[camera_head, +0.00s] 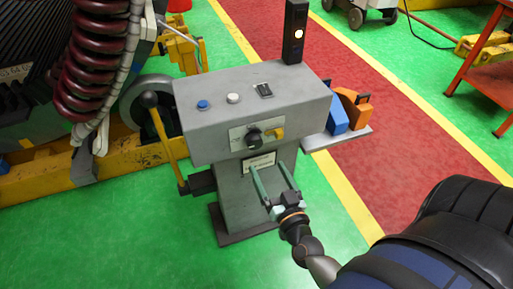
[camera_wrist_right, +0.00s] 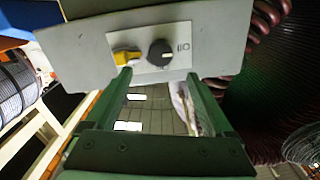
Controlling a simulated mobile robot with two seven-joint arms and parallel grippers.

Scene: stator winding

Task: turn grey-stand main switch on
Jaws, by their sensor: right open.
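The grey stand (camera_head: 250,105) is in the middle of the head view, with a light plate on its front face. The plate carries a black round knob (camera_head: 254,138) and a yellow piece (camera_head: 278,132) beside it. Which one is the main switch is not labelled readably. My right gripper (camera_head: 267,170) is open and empty, just below the plate, its fingers pointing at the stand. In the right wrist view, the black knob (camera_wrist_right: 161,53) lies just beyond the gap between the fingertips (camera_wrist_right: 157,76), and the yellow piece (camera_wrist_right: 126,55) is left of it. My left gripper is not in view.
Blue and orange blocks (camera_head: 350,112) are at the right.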

